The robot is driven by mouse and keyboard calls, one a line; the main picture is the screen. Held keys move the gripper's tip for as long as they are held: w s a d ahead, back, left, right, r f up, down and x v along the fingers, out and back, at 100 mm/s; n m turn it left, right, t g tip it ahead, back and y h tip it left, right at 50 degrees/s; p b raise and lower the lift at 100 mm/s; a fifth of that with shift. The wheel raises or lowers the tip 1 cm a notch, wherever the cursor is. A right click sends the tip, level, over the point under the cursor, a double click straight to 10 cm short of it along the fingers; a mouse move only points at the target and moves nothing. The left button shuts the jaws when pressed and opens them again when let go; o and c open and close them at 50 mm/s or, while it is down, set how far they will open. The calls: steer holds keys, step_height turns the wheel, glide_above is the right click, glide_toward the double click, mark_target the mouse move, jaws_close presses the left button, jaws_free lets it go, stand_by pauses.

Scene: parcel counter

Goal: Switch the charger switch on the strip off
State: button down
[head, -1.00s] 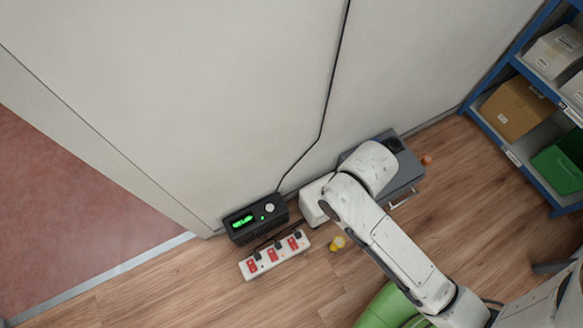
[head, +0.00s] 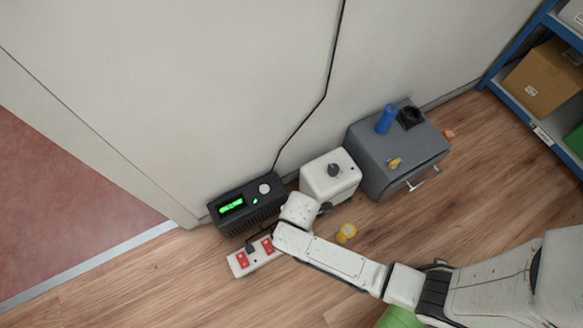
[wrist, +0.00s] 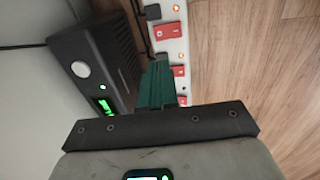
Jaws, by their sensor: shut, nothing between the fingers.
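The white power strip (head: 238,271) lies on the floor in front of a black box. In the head view, two red switches (head: 242,259) show, and my arm covers its right end. In the wrist view, the strip (wrist: 171,50) runs up the picture with red switches (wrist: 167,31), small orange lights and black plugs. No label tells me which switch is the charger's. My gripper (wrist: 159,66) is shut and empty, its green fingers beside the strip's left edge near the middle switch (wrist: 178,71). I cannot tell whether they touch it.
The black box (head: 247,207) with a green display stands against the wall behind the strip. A white box with a dark knob (head: 334,170) and a grey cabinet (head: 385,155) stand to its right. A yellow object (head: 346,233) lies on the floor.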

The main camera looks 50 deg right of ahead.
stand_by(0.3)
steer(key=f+b, duration=0.2)
steer(key=f, duration=0.2)
steer(key=w+f+b, duration=0.1)
steer(key=f+b, duration=0.2)
steer(key=f, duration=0.2)
steer(key=f+b, duration=0.3)
steer(key=f, duration=0.1)
steer(key=shift+w+d+f, duration=0.3)
steer(key=shift+f, duration=0.1)
steer(key=shift+f, duration=0.2)
steer(key=shift+s, duration=0.1)
steer(key=shift+s+a+r+p, duration=0.2)
steer(key=shift+s+r+p, duration=0.05)
steer(key=shift+s+p, duration=0.35)
steer(key=shift+r, duration=0.1)
